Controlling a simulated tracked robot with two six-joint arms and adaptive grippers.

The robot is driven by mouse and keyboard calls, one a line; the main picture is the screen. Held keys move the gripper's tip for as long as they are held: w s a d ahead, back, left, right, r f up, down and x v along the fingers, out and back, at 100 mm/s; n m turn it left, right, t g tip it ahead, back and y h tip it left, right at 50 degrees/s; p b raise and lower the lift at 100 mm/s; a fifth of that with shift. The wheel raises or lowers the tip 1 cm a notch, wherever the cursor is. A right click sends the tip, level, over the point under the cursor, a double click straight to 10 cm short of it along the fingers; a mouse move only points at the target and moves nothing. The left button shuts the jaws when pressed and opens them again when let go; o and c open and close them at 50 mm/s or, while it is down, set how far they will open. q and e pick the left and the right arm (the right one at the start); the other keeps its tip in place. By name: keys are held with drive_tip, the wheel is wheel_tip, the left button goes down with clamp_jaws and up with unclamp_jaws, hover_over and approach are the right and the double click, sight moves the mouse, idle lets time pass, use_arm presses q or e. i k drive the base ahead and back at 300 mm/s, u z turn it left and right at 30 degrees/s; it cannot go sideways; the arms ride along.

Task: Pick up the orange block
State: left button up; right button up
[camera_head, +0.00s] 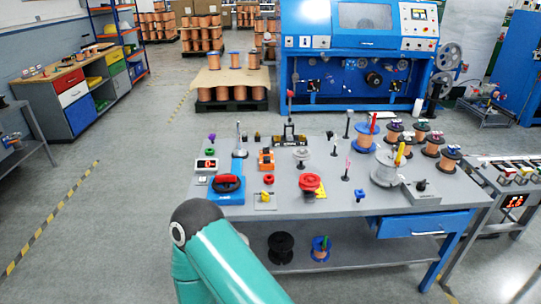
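A small orange block (266,160) sits on the grey workbench (325,205), left of its middle. It looks blocky with a darker part, but it is too small to make out details. It stands right of a blue upright tool and left of a light grey pulley-like part (301,155). A teal link of one of my arms rises from the bottom of the view, in front of the bench's front left area. Neither of my grippers shows in this view.
A blue device with a black and red wheel (228,184) stands in front left of the block. A red round part (309,183) is to its front right. Several copper spools (432,145) crowd the bench's right side. A blue machine (362,60) stands behind. Open floor lies left.

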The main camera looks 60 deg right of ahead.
sight(266, 162)
drive_tip(key=z, duration=0.5)
drive_tip(key=i, duration=1.05)
drive_tip(key=z, duration=0.8)
drive_tip(key=k, duration=0.8)
drive_tip(key=z, duration=0.25)
drive_tip(key=i, duration=0.85)
drive_tip(key=u, duration=0.1)
